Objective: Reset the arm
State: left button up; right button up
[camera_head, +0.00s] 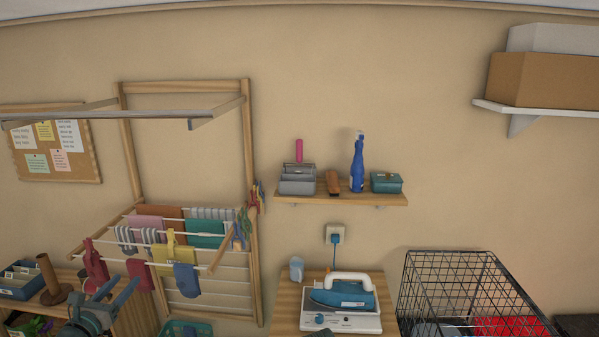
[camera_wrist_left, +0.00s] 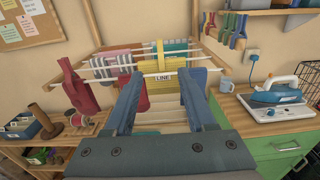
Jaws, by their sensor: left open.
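My left gripper (camera_head: 110,281) is at the lower left of the head view, in front of the wooden drying rack (camera_head: 248,150). Its two blue fingers are spread apart with nothing between them. In the left wrist view the open fingers (camera_wrist_left: 164,76) point toward the rack's lower rails, where a yellow cloth marked "LINE" (camera_wrist_left: 164,76) hangs behind the gap. I cannot tell how far the fingertips are from the cloths.
A red glove (camera_head: 95,266) and several cloths hang on the rack. A wooden shelf (camera_head: 340,198) holds a blue spray bottle (camera_head: 357,168). An iron (camera_head: 345,293) stands on the bench at the centre. A black wire basket (camera_head: 455,285) is at right. Spools (camera_wrist_left: 45,122) stand at left.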

pick_arm(q)
jog(key=s+d+f+m+g+h+b, duration=0.15)
jog(key=d+f+m+g, duration=0.25)
jog(key=d+f+m, duration=0.45)
jog(key=d+f+m+g+h+b, duration=0.2)
jog(key=d+f+m+g, duration=0.3)
jog(key=d, duration=0.7)
jog(key=s+d+f+m+g+h+b, duration=0.1)
jog(key=d+f+m+g+h+b, duration=0.15)
jog(key=d+f+m, duration=0.65)
jog(key=s+d+f+m+g+y+b, duration=0.1)
jog(key=s+d+f+m+g+y, duration=0.2)
jog(key=s+m, duration=0.4)
jog(key=s+d+f+m+g+y+b, duration=0.2)
jog(key=s+d+f+m+g+y, duration=0.2)
jog(key=m, duration=0.5)
jog(key=s+d+f+y, duration=0.1)
jog(key=s+y, duration=0.1)
jog(key=s, duration=0.1)
jog(key=shift+d+f, duration=0.2)
jog(key=shift+f, duration=0.2)
